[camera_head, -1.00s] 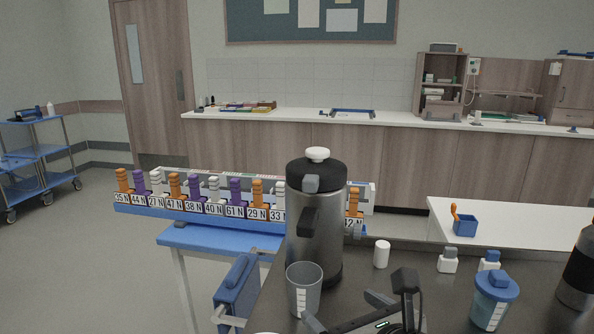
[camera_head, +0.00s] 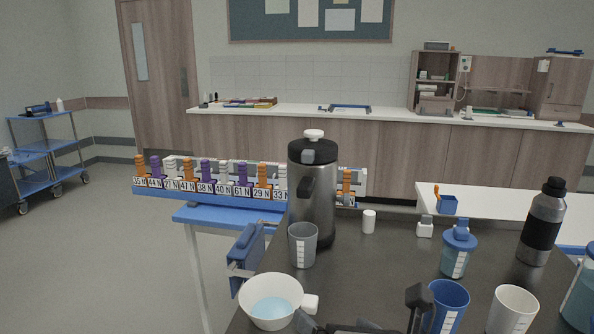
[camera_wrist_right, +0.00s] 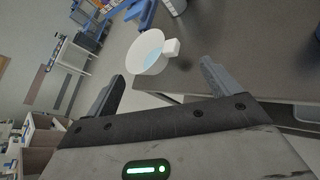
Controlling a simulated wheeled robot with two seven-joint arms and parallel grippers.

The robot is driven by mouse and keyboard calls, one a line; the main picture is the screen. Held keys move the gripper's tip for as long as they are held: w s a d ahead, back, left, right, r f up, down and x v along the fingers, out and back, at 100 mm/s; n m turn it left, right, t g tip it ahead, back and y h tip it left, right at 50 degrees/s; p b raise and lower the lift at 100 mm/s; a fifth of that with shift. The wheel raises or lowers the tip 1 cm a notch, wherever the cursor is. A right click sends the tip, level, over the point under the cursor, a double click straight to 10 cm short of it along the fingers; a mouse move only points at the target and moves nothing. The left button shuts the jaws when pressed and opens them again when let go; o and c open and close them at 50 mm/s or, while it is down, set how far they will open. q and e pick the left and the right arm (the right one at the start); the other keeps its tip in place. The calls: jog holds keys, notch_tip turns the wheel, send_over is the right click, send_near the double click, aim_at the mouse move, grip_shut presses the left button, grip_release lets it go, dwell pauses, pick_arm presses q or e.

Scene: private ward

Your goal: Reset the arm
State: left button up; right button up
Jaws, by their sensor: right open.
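My right gripper (camera_head: 364,312) shows at the bottom edge of the head view, partly cut off by the frame. Its two fingers stand wide apart in the right wrist view (camera_wrist_right: 163,75), with nothing between them. A white handled cup with pale blue liquid (camera_head: 262,292) is left of the gripper on the dark worktop; it also shows beyond the fingers in the right wrist view (camera_wrist_right: 139,48), apart from them. My left gripper is in neither view.
The dark worktop (camera_head: 385,265) holds a steel flask (camera_head: 318,215), a grey measuring cup (camera_head: 303,250), a blue cup (camera_head: 447,306), a white cup (camera_head: 513,310), a blue-lidded cup (camera_head: 455,262) and a black-topped bottle (camera_head: 541,225). A blue labelled rack (camera_head: 215,194) stands behind at left.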

jog(key=s+d+f+m+g+h, duration=0.4)
jog(key=s+d+f+m, duration=0.45)
jog(key=m, duration=0.85)
jog(key=s+d+f+m+g+h, duration=0.1)
jog(key=s+d+f+m+g, duration=0.45)
jog(key=s+f+m, duration=0.85)
jog(key=w+a+f+m+t+y, duration=0.1)
jog(key=w+a+f+t+y, duration=0.1)
jog(key=w+t, duration=0.5)
jog(key=w+a+f, duration=0.1)
jog(key=a, duration=0.1)
jog(key=shift+w+a+f+m+y, duration=0.3)
jog(key=shift+w+a+m, duration=0.1)
